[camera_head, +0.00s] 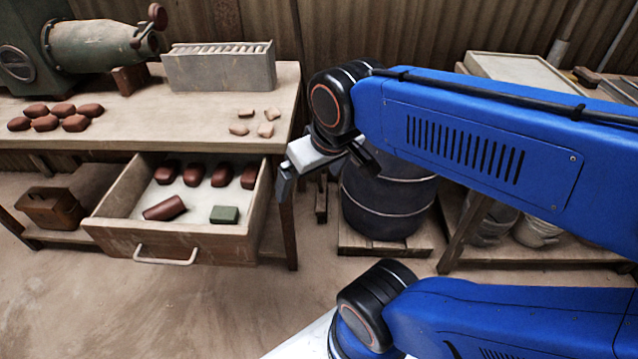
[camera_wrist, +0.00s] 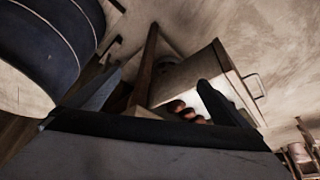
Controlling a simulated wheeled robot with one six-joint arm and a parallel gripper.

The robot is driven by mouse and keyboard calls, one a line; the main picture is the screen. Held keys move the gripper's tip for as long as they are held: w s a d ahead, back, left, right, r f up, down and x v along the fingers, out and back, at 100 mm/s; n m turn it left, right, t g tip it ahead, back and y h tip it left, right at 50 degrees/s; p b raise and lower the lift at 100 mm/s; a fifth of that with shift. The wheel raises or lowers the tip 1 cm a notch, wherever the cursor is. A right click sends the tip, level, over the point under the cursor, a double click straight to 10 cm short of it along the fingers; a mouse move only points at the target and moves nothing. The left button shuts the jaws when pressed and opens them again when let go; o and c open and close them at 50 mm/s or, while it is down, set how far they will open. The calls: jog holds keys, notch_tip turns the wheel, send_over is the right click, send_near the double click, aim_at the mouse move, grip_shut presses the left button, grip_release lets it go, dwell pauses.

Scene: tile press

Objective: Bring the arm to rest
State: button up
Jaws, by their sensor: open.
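My gripper (camera_head: 325,172) is raised in front of the right end of the workbench, right of the open drawer (camera_head: 190,247). Its two fingers are spread apart with nothing between them. In the wrist view the open fingers (camera_wrist: 153,97) frame the bench leg and the drawer's side (camera_wrist: 190,74). My blue arm reaches in from the right side of the head view. The arm is bent at the wrist and stands clear of the bench.
The drawer holds several dark red blocks (camera_head: 165,208) and a green block (camera_head: 224,214). The workbench (camera_head: 170,115) carries more red pieces, pale chips (camera_head: 265,130), a grey rack (camera_head: 220,70) and a green machine (camera_head: 95,45). A dark drum (camera_head: 388,205) stands behind my gripper. Floor in front is clear.

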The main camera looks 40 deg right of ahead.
jog(key=shift+s+d+f, duration=0.15)
jog(key=shift+s, duration=0.4)
jog(key=shift+s+d+f, duration=0.1)
jog(key=shift+s+d, duration=0.05)
jog(key=shift+s, duration=0.35)
jog(key=shift+c, duration=0.3)
dwell(0.3)
